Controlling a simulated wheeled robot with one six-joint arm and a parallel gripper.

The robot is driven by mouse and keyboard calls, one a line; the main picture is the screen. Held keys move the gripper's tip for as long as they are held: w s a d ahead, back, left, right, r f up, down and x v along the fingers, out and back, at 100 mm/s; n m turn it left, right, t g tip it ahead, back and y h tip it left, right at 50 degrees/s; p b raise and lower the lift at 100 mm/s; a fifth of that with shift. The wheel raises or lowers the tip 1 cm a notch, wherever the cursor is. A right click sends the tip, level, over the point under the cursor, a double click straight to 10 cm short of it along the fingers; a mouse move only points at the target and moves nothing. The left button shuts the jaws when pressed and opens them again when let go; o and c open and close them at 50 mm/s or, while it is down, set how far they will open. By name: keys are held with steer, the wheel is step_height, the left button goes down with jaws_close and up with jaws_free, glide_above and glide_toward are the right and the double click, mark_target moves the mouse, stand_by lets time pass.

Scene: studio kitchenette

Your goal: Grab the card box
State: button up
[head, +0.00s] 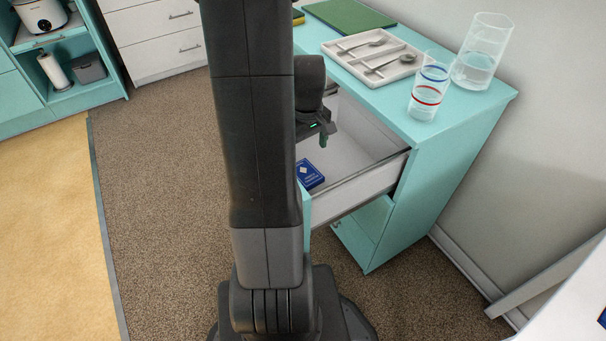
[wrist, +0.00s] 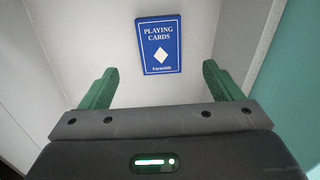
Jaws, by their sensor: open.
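The card box (head: 310,175) is blue with a white diamond and lies in the open drawer (head: 375,181). In the wrist view the card box (wrist: 159,45) lies flat on the pale drawer floor, with "PLAYING CARDS" on its face. My gripper (wrist: 154,84) is open, its two green fingers apart and empty. The box appears beyond the fingertips, between their lines, and does not touch them. In the head view my gripper (head: 323,141) is over the drawer, partly hidden by my arm, which also covers part of the drawer.
The teal cabinet's top holds a cutlery tray (head: 342,57) with spoons, a striped glass (head: 429,91), a clear glass (head: 481,52) and a green board (head: 349,17). Drawer walls stand around the box. Carpet (head: 165,180) at left is clear.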

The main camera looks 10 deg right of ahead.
mark_target(305, 172)
step_height(305, 172, down, 9)
steer(key=b, duration=0.2)
steer(key=shift+w+a+b, duration=0.1)
steer(key=shift+w+b, duration=0.05)
steer(key=shift+b, duration=0.15)
steer(key=shift+r, duration=0.1)
steer(key=c, duration=1.1)
